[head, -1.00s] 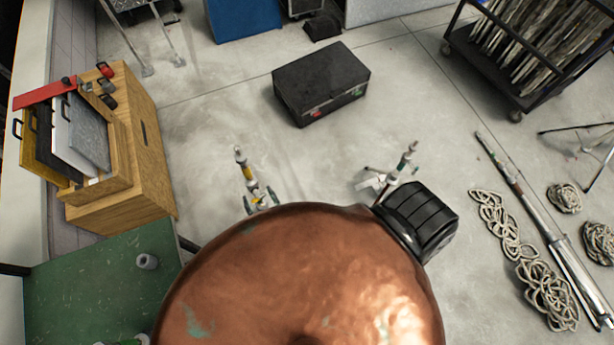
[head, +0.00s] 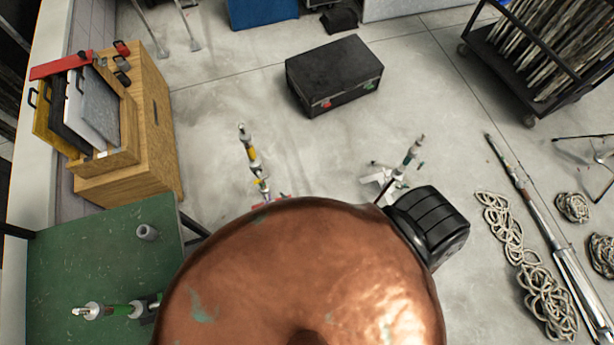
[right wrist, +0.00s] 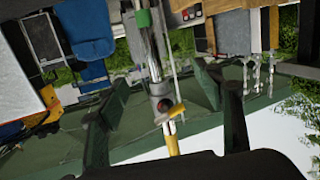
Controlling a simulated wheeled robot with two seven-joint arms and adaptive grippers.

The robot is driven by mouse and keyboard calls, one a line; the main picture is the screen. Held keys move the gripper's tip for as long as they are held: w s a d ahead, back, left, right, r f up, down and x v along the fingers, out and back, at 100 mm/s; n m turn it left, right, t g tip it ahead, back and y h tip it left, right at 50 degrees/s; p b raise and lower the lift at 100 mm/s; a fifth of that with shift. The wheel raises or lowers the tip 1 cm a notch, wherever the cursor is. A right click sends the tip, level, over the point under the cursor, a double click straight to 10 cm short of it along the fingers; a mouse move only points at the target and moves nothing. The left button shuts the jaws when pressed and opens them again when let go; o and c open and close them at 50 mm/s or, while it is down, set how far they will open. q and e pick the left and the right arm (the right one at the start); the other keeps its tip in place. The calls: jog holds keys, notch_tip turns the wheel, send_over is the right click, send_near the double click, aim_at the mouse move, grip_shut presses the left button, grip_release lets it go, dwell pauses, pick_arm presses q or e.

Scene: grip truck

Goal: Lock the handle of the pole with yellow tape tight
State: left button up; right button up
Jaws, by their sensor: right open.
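The pole with yellow tape (head: 250,155) stands on the floor left of centre in the head view. My copper-coloured body hides its foot. In the right wrist view a pole with a grey clamp (right wrist: 160,90) runs between the fingers of my right gripper (right wrist: 165,110), which is open around it without closing on it. Yellow shows below the clamp and a green band above. I cannot clearly make out my right gripper in the head view. My left gripper is not in view.
A second pole with green tape (head: 409,155) stands to the right. A green table (head: 100,260) bears a small grey cylinder (head: 147,232) and a green-and-white piece (head: 118,310). A black case (head: 335,75), ropes (head: 535,270) and long metal poles (head: 545,225) lie on the floor.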

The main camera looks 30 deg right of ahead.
jog(key=s+d+f+g+b, duration=0.1)
jog(key=s+d+f+g, duration=0.1)
jog(key=s+f, duration=0.2)
jog(key=s+d+f+n+g+y+b, duration=0.1)
jog(key=s+d+f+g, duration=0.1)
jog(key=f, duration=0.9)
jog(key=s+d+f+n+g+y+b, duration=0.1)
jog(key=s+d+f+g+b, duration=0.1)
jog(key=s+f, duration=0.3)
jog(key=shift+s+d+f+g, duration=0.35)
jog(key=shift+d+f, duration=0.55)
jog(key=shift+f, duration=0.6)
jog(key=shift+w, duration=0.1)
jog(key=s+d+f+g+b, duration=0.1)
jog(key=s+d+f+g, duration=0.2)
jog(key=s, duration=0.5)
jog(key=s+d+f+g+h+b, duration=0.1)
jog(key=s+d+f+g+b, duration=0.1)
jog(key=s+d+f, duration=0.4)
jog(key=s+d+f+m+g+h+b, duration=0.1)
jog(key=s+d+f+g, duration=0.2)
jog(key=s, duration=0.7)
notch_tip(320, 180, down, 3)
jog(key=shift+d+r+g+b, duration=0.1)
jog(key=shift+d+g+b, duration=0.3)
jog(key=shift+d, duration=0.85)
jog(key=shift+s, duration=0.1)
